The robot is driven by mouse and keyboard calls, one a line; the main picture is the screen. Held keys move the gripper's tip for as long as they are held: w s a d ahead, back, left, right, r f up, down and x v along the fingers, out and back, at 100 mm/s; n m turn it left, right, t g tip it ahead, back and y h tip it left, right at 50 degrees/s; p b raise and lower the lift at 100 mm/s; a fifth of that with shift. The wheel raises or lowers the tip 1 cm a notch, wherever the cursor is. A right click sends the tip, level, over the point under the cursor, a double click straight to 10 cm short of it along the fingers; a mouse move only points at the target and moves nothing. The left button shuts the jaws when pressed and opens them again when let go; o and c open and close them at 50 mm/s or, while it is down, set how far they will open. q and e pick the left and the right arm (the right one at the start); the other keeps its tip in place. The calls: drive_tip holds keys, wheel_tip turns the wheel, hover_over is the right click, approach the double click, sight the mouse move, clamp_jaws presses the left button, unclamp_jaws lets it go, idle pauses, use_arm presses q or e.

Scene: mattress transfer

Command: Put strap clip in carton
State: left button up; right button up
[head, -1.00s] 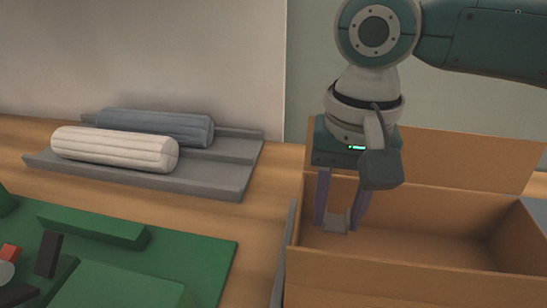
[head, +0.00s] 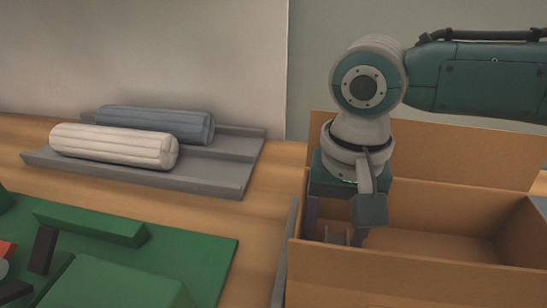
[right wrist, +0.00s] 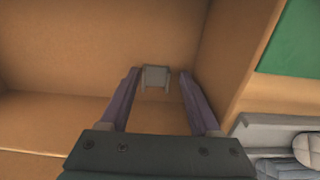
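The grey strap clip (head: 338,237) is inside the open cardboard carton (head: 440,289), near its left end. In the right wrist view the clip (right wrist: 155,76) shows between and just beyond the fingertips, with a gap to the right finger. My right gripper (head: 336,236) reaches down into the carton with its fingers spread around the clip. In the right wrist view the gripper (right wrist: 159,76) looks open. I cannot tell for sure whether the clip rests on the carton floor, as the front wall hides the lower part. My left gripper is not in view.
A grey tray (head: 215,182) at the back left holds a white roll (head: 112,146) and a blue-grey roll (head: 155,124). A green mat (head: 200,250) with green blocks and small dark and red pieces lies at front left. The carton's right part looks empty.

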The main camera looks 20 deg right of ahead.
drive_tip(key=shift+o, duration=0.3)
drive_tip(key=shift+r, duration=0.1)
use_arm(q)
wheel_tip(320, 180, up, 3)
drive_tip(key=p, duration=0.3)
use_arm(e)
wheel_tip(320, 180, up, 12)
drive_tip(key=shift+r, duration=0.1)
